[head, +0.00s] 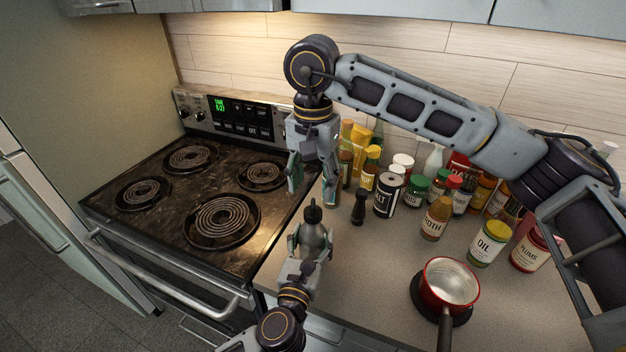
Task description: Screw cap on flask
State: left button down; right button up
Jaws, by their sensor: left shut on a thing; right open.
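The flask (313,232) is a grey bottle near the left edge of the counter, beside the stove, with a dark, narrower top (313,212) that looks like its cap or neck; I cannot tell which. My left gripper (311,240) is shut around the flask from below in the head view and holds it roughly upright. My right gripper (314,192) hangs above the flask, pointing down, with its fingers apart and nothing seen between them. Its fingertips are slightly above the dark top, and the gap between them is hard to judge.
The coil stove (185,205) is to the left. Jars and bottles crowd the back of the counter, including a salt container (388,196), a broth bottle (436,217) and an oil jar (488,245). A red pot (449,283) stands at the front right. Counter between flask and pot is clear.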

aim_at(313, 200)
jog(key=shift+f, duration=4.05)
jog(key=shift+c, duration=0.4)
jog(key=c, duration=1)
jog(key=shift+m, duration=0.3)
